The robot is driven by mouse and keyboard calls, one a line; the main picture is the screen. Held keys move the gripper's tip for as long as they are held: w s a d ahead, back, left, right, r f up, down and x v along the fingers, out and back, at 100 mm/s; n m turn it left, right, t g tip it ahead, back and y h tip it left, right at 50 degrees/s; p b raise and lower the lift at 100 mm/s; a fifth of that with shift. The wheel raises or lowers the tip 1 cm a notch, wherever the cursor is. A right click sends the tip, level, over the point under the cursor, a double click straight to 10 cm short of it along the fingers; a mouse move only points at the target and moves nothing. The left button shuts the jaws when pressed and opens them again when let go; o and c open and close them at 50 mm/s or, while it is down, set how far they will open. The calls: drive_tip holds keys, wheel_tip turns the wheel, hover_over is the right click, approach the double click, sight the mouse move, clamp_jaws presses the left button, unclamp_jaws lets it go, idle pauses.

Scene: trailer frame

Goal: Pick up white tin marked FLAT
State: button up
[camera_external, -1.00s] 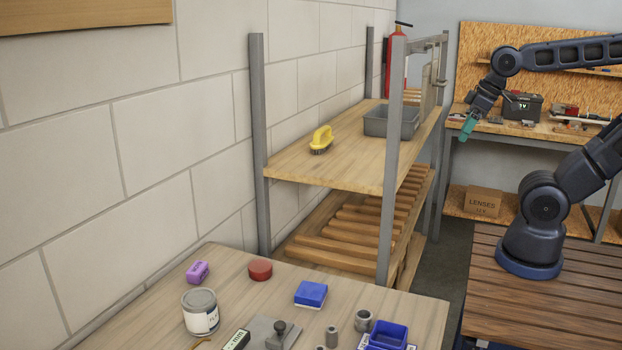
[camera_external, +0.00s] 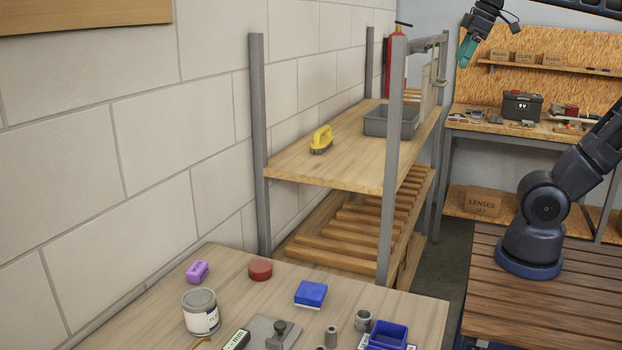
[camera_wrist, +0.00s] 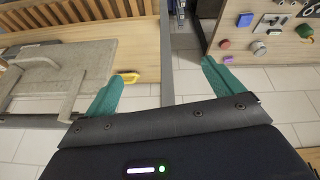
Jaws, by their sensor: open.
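The white tin (camera_external: 201,312) has a grey lid and a label that is only partly readable, with letters like "FL". It stands upright on the light wooden table (camera_external: 235,262) at the lower left in the external view. In the wrist view a small pale round thing, apparently the tin (camera_wrist: 259,48), shows at the upper right. My gripper (camera_external: 465,52), with teal fingers, is high at the upper right of the external view, far from the tin. In the wrist view its two fingers (camera_wrist: 162,72) are wide apart with nothing held between them.
Near the tin are a purple block (camera_external: 197,271), a red round thing (camera_external: 260,269), a blue block (camera_external: 311,293) and a blue bin (camera_external: 388,337). A metal-post shelf (camera_external: 350,150) with a yellow brush (camera_external: 321,140) and grey tub (camera_external: 391,121) stands behind the table.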

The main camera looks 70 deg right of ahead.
drive_tip(key=w+a+r+n, duration=0.4)
drive_tip(key=w+a+n, duration=0.1)
drive_tip(key=w, duration=0.3)
drive_tip(key=w+a+r+n, duration=0.4)
drive_tip(key=w+a+n, duration=0.1)
drive_tip(key=w+a, duration=0.15)
drive_tip(key=n+y, duration=0.1)
drive_tip(key=n, duration=2.7)
hover_over(199, 299)
drive_tip(key=s, duration=0.3)
wheel_tip(199, 299, down, 11)
drive_tip(key=f, duration=3.6)
drive_tip(key=shift+d+f, duration=0.25)
drive_tip(key=shift+d, duration=0.05)
drive_tip(key=x, duration=0.6)
drive_tip(key=shift+y, duration=0.3)
drive_tip(key=shift+x, duration=2.5)
drive_tip(key=shift+s+d, duration=0.15)
drive_tip(key=shift+d, duration=0.05)
drive_tip(key=c, duration=1.3)
